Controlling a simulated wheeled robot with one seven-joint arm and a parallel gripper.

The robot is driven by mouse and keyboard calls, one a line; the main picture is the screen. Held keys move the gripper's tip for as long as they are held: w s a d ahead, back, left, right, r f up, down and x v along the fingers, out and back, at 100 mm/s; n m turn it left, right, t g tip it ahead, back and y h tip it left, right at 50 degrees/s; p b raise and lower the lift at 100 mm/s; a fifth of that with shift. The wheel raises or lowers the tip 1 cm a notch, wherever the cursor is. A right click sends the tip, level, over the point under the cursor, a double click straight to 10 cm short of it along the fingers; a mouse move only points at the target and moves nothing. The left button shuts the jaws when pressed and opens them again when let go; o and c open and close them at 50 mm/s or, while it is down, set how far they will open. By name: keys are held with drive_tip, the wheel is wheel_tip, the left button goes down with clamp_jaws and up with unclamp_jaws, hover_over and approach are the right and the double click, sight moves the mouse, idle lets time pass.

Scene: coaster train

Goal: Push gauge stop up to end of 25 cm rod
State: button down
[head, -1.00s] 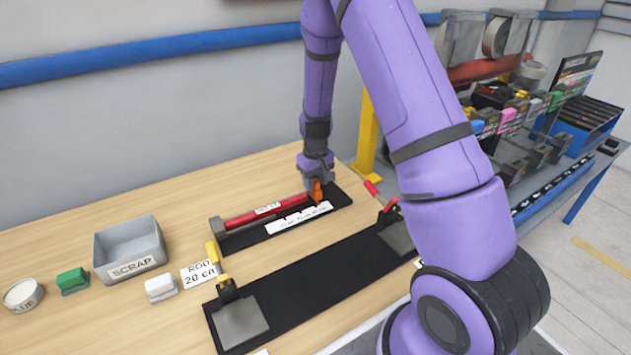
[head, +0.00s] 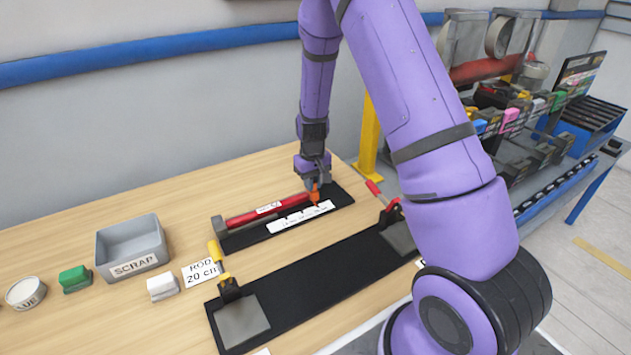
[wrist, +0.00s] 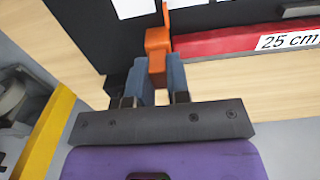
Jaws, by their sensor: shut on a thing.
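The red rod (head: 262,211), labelled 25 cm in the wrist view (wrist: 228,42), lies along a black gauge base (head: 234,242) with a white scale strip (head: 290,219). A grey block (head: 217,226) stands at the rod's left end. The orange gauge stop (head: 314,196) is at the rod's right end; it also shows in the wrist view (wrist: 158,42). My gripper (wrist: 158,82) is shut on the stop, its blue-grey fingers either side of it. Stop and rod end look very close; a finger partly hides the join, so I cannot tell whether they touch.
A long black fixture (head: 310,278) with clamps lies in front. A grey scrap bin (head: 130,248), a 20 cm rod card (head: 202,272), and green (head: 74,279) and white blocks (head: 162,287) stand left. A yellow post (head: 368,140) stands behind the table.

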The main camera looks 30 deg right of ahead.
drive_tip(key=c, duration=1.1)
unclamp_jaws()
drive_tip(key=shift+r, duration=0.1)
wheel_tip(320, 180, up, 11)
drive_tip(key=shift+f, duration=0.15)
drive_tip(key=s+a+r+t, duration=0.1)
drive_tip(key=s+a+r, duration=0.1)
drive_tip(key=s+r, duration=0.55)
drive_tip(key=s+a+r+t, duration=0.15)
drive_tip(key=s+r, duration=0.25)
drive_tip(key=r, duration=0.6)
drive_tip(key=s+a+r+t, duration=0.1)
drive_tip(key=s+r, duration=0.1)
drive_tip(key=s, duration=0.4)
drive_tip(key=s+a+r, duration=0.1)
drive_tip(key=s+r, duration=0.2)
drive_tip(key=s, duration=0.4)
drive_tip(key=s+a+r+t, duration=0.1)
drive_tip(key=s+r, duration=0.1)
drive_tip(key=s, duration=0.5)
drive_tip(key=shift+s+r+t, duration=0.15)
drive_tip(key=shift+r+t, duration=0.15)
drive_tip(key=shift+t, duration=0.05)
